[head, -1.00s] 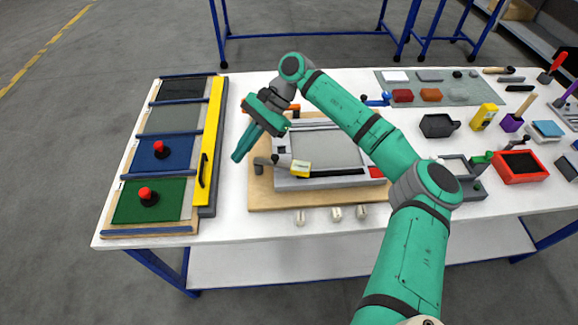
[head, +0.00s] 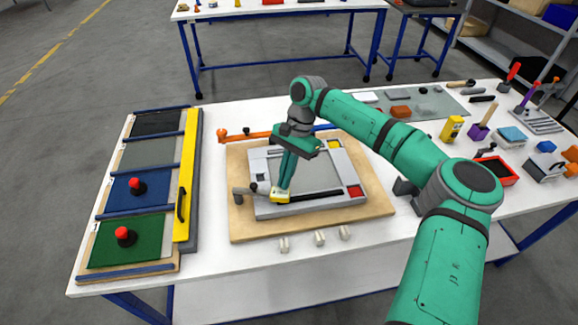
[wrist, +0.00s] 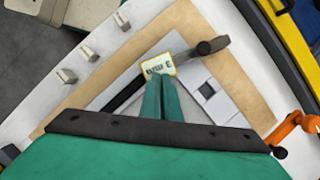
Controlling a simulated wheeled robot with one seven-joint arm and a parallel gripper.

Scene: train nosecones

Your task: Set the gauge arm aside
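The gauge arm is a short grey bar (head: 243,191) with a dark round knob and a yellow labelled block (head: 280,196). It lies across the near left corner of the grey frame (head: 345,165). In the wrist view, the block (wrist: 158,68) faces me and the knob (wrist: 207,47) is to its right. My gripper (head: 285,186) points down at the yellow block. In the wrist view its teal fingertips (wrist: 160,80) are close together at the block's near edge. They look shut with nothing visible between them. Contact with the block is unclear.
The frame sits on a wooden board (head: 380,208). An orange arm (head: 245,135) lies behind it. Several small pale blocks (head: 320,237) stand in front. A rack of coloured panels (head: 140,190) with a yellow bar (head: 187,170) stands left. White table (head: 225,262) shows around the board.

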